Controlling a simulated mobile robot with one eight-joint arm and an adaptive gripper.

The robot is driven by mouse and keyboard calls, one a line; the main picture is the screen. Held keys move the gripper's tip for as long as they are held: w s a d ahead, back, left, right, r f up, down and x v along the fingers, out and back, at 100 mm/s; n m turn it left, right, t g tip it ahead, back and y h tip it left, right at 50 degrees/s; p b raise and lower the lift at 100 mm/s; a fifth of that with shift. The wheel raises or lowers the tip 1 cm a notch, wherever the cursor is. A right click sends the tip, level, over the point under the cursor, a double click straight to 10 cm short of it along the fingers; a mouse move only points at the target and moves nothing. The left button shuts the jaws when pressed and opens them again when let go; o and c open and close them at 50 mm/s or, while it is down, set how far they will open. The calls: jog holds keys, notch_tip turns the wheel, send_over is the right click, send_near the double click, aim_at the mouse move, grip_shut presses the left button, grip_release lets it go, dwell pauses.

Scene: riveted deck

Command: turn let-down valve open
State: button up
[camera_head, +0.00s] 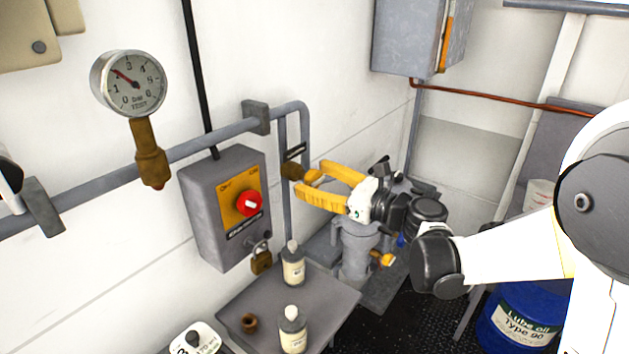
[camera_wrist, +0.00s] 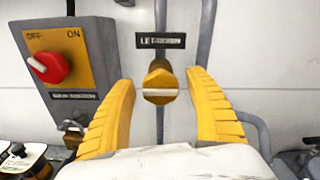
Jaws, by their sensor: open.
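The let-down valve (camera_wrist: 160,80) is a brass fitting with a pale bar across its face, on a vertical grey pipe. In the wrist view the bar lies level, crosswise to the pipe. A dark label (camera_wrist: 160,41) reading "LET-DOWN" sits just above it. In the head view the valve (camera_head: 291,171) shows at the left end of my gripper (camera_head: 310,178). My gripper's yellow fingers are open, one on each side of the valve in the wrist view (camera_wrist: 161,88). A gap shows on both sides there; I see no contact.
A grey switch box (camera_head: 225,208) with a red knob (camera_head: 250,204) and a padlock (camera_head: 261,260) is left of the valve. A pressure gauge (camera_head: 129,83) is further left. Bottles (camera_head: 293,268) stand on a grey table (camera_head: 335,298) below. A blue oil drum (camera_head: 522,315) is at right.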

jog(key=c, duration=1.2)
